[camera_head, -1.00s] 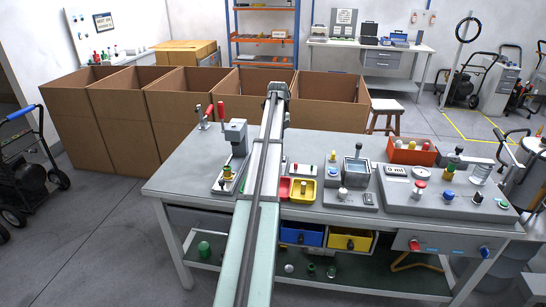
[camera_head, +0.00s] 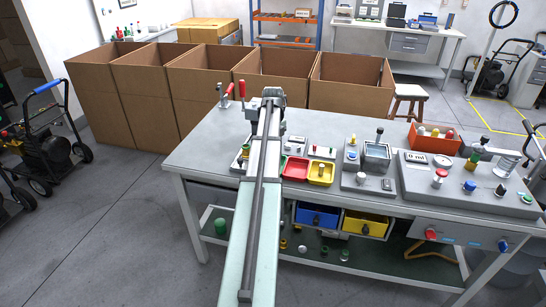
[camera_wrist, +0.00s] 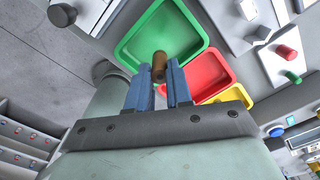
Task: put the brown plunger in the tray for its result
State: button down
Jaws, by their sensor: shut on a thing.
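My gripper (camera_wrist: 159,82) is shut on the brown plunger (camera_wrist: 159,62), a small brown cylinder between the blue fingers in the wrist view. The plunger shows against the lower part of the green tray (camera_wrist: 135,50); its height above the tray cannot be told. The red tray (camera_wrist: 198,82) lies just right of the green one, and the yellow tray (camera_wrist: 243,97) beyond it. In the head view the red tray (camera_head: 285,172) and yellow tray (camera_head: 311,181) show right of my arm. My arm hides the green tray, the plunger and the gripper fingers there.
A grey test station (camera_head: 369,176) and a panel with knobs and a gauge (camera_head: 420,190) stand right on the bench. An orange-red bin (camera_head: 434,145) holds several parts. Red-handled clamps (camera_head: 229,92) stand at the back left. The bench's left end (camera_head: 205,150) is clear.

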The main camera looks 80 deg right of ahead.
jog(key=shift+f, duration=2.35)
jog(key=shift+f, duration=0.1)
jog(key=c, duration=1)
grip_release()
jog(key=shift+c, duration=0.2)
notch_tip(320, 180, up, 12)
jog(key=shift+r, duration=0.1)
